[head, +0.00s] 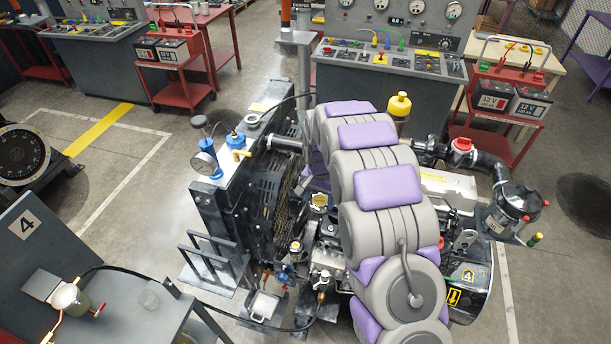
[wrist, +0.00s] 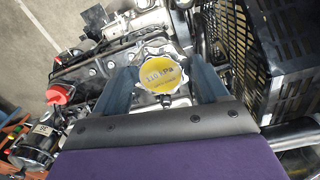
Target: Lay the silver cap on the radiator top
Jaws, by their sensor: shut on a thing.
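The silver cap (wrist: 160,72), with a scalloped rim and a yellow label on top, is between the two blue-grey fingers of my gripper (wrist: 164,80) in the wrist view. My gripper is shut on it. In the head view the cap (head: 319,201) shows just left of my grey and purple arm, above the engine; the arm hides most of my gripper. The radiator (head: 225,205) stands upright left of the cap, with its top (head: 226,158) facing up. An open-looking round neck (head: 253,118) is at the far end of that top.
A pressure gauge (head: 203,163) and a blue fitting (head: 236,140) stand on the radiator top. A black fan guard (wrist: 290,50) lies between the engine and radiator. A grey bench (head: 125,300) stands at front left. Open floor (head: 140,200) lies left of the radiator.

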